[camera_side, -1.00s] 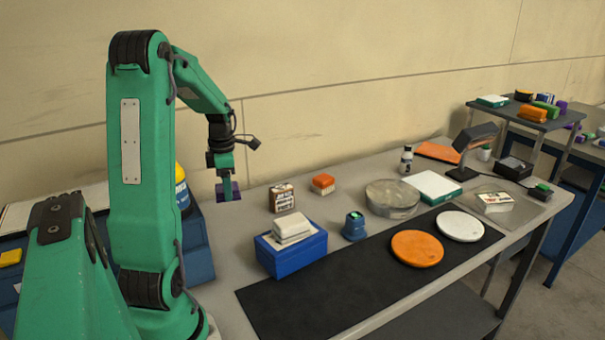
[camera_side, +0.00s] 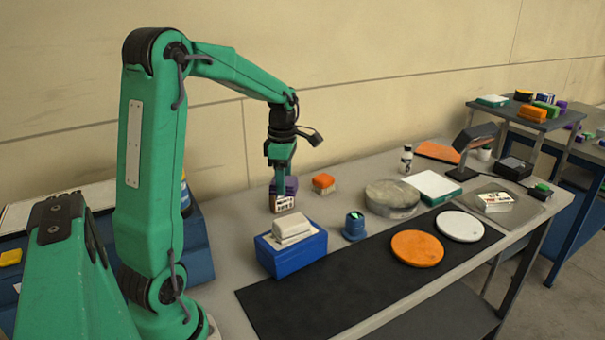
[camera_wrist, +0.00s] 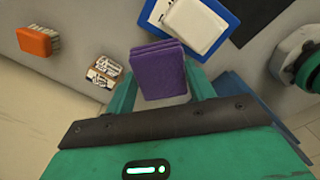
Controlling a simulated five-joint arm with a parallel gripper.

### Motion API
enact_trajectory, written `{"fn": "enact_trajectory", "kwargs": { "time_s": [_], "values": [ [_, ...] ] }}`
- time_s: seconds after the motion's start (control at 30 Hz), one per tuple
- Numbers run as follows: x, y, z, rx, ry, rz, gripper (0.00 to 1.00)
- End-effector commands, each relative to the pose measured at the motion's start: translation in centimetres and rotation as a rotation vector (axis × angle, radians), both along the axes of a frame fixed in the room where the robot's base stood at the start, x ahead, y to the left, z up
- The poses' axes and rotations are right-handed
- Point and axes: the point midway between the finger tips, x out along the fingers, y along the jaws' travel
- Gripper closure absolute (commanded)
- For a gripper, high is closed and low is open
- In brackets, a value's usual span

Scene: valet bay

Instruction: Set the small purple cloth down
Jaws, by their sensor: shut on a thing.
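The small purple cloth (camera_side: 286,185) is a folded block held in my gripper (camera_side: 284,177). In the wrist view the cloth (camera_wrist: 160,70) sits between the two green fingers of my gripper (camera_wrist: 163,88), which is shut on it. In the side view the cloth appears in front of or above the small printed box (camera_side: 284,203) and hides its upper part. In the wrist view that box (camera_wrist: 104,72) shows apart from the cloth, to its left. I cannot tell the exact height of the cloth above the table.
A blue box (camera_side: 291,256) with white folded cloths (camera_side: 292,231) stands nearby. An orange brush (camera_side: 323,181) and a dark blue round container (camera_side: 354,226) are close. A black mat (camera_side: 330,290) holds an orange pad (camera_side: 417,248) and a white pad (camera_side: 460,225). A glass dish (camera_side: 391,198) stands further right.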

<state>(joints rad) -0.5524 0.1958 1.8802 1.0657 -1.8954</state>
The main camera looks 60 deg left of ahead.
Motion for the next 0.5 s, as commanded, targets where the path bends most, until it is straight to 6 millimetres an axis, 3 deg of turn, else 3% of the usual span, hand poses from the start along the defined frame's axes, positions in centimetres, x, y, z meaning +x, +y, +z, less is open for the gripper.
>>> {"fn": "enact_trajectory", "kwargs": {
  "time_s": [0.2,0.5],
  "values": [
    [3.1,-5.3,0.0,0.0,0.0,-0.168,0.69],
    [5.9,-12.8,0.0,0.0,0.0,-0.386,0.69]
  ]
}}
